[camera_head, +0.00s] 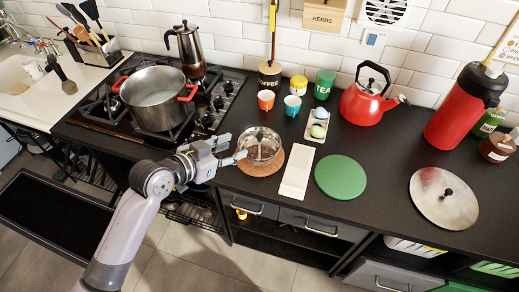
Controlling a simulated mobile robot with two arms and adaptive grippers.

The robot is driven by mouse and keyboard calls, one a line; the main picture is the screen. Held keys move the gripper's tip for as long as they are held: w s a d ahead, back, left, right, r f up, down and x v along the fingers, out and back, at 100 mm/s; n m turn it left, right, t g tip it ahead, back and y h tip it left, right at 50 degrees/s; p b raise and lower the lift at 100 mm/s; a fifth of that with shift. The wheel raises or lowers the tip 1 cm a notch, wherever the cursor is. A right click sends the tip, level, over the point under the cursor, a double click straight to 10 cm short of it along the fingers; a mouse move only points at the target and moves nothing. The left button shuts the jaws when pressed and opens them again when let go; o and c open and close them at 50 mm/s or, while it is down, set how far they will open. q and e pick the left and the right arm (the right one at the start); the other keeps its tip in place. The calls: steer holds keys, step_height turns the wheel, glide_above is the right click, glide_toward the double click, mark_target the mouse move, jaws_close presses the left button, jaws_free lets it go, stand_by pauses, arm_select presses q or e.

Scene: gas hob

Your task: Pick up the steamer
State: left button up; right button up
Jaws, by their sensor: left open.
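The steamer (262,141), a small round metal vessel, stands upright on a round brown cork mat (276,167) on the dark counter. My left gripper (236,150) is at the steamer's left side, with its fingers open. One finger is close to the steamer's wall or rim; I cannot tell whether it touches. The fingers cover part of the steamer's left edge. My right gripper is not in view.
A large steel pot (155,99) with red handles stands on the gas hob (95,111) to the left. A white board (296,172), a green round board (341,177) and a metal lid (444,198) lie to the right. Cups (292,106) and a red kettle (368,102) stand behind.

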mark_target(258, 137)
arm_select(q)
steer(key=x, duration=0.7)
steer(key=shift+w+p, duration=0.15)
steer(key=shift+p, duration=0.2)
steer(key=x, duration=0.4)
steer(key=shift+w+a+f+p, duration=0.1)
steer(key=shift+w+a+p, duration=0.15)
steer(key=shift+p, duration=0.15)
steer(key=shift+w+d+f, duration=0.3)
steer(key=shift+w, duration=0.05)
steer(key=shift+c, duration=1.4)
jaws_close()
